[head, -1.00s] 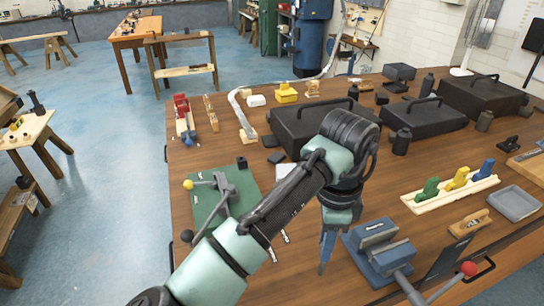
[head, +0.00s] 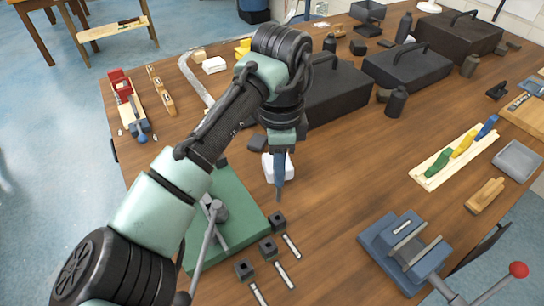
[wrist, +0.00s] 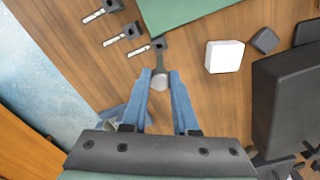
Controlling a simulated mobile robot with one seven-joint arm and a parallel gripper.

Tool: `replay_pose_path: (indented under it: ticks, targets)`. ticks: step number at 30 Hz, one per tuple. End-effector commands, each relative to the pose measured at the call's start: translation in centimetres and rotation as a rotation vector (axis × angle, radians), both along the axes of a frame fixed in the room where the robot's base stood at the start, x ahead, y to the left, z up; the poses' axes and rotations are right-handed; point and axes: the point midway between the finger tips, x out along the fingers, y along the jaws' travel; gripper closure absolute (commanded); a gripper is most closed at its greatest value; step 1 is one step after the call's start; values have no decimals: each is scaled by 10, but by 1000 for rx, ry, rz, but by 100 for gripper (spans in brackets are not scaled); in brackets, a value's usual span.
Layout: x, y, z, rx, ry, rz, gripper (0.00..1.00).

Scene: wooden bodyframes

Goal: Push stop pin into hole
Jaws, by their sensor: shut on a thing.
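My gripper (head: 279,184) points down above the table, near the right edge of the green plate (head: 240,205). In the wrist view its blue fingers (wrist: 159,84) are shut on a grey round-headed pin (wrist: 159,81), whose dark shaft points away from me. Three small black blocks stand in a row on the table: the far one (head: 278,221), the middle one (head: 268,248) and the near one (head: 243,270). A silver pin (head: 291,246) lies beside the far block; others lie beside the other two. The held pin's tip appears above the far block, apart from it. The holes are hard to make out.
A white box (head: 275,169) stands behind my gripper, with black cases (head: 335,96) beyond. A lever (head: 205,246) rises from the plate. A blue vise (head: 405,250) is at the right front. The table between the blocks and the vise is clear.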

Motion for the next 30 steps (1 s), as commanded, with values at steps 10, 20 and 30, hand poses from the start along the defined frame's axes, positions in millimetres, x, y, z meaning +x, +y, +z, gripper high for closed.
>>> replay_pose_path:
  ticks: [10, 20, 30]
  targets:
    - [0, 1, 2, -2, 2, 24, 100]
    - [-1, 2, -28, 0, 1, 49, 100]
    - [0, 2, -53, -1, 0, 49, 100]
